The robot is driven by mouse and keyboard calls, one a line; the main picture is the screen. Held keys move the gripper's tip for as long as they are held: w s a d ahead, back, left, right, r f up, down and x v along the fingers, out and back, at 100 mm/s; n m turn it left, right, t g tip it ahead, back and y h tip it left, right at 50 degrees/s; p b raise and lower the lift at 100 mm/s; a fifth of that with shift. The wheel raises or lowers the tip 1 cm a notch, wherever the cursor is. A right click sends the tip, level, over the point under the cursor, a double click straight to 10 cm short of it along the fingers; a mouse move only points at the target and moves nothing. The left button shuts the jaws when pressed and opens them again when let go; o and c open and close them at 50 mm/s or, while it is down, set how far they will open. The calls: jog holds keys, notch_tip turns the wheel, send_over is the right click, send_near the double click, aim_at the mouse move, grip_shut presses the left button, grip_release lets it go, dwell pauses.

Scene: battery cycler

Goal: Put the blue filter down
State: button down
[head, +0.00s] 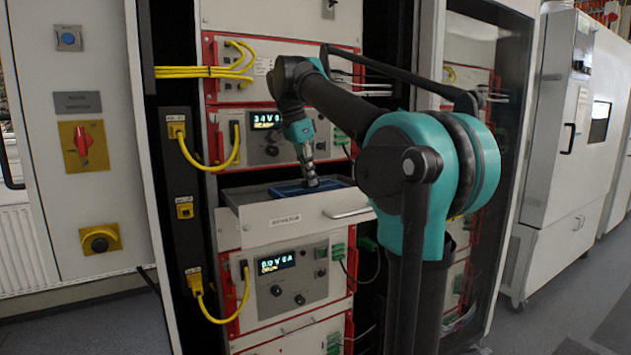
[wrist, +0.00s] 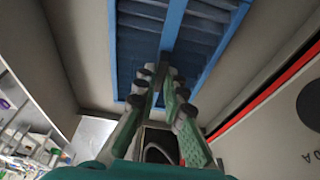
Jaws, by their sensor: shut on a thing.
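The blue filter (head: 287,190) is within the open grey drawer (head: 288,219) in the head view. In the wrist view the filter (wrist: 173,28) is a blue frame with dark slats and a middle bar. My gripper (head: 312,182) points down into the drawer from above. In the wrist view my gripper's fingertips (wrist: 163,78) are closed on the filter's middle bar. The drawer's front wall hides the filter's lower side, so I cannot tell whether it touches the drawer floor.
The drawer sticks out of a rack between an upper cycler unit (head: 266,148) and a lower one (head: 291,288). Yellow cables (head: 211,163) hang at the left of the rack. A glass cabinet door (head: 483,120) stands open at the right.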

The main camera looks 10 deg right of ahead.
aim_at(298, 190)
jog(key=shift+f, duration=0.65)
jog(key=shift+f, duration=0.15)
jog(key=c, duration=1.6)
grip_release()
jog(key=v, duration=1.2)
jog(key=shift+a, duration=0.1)
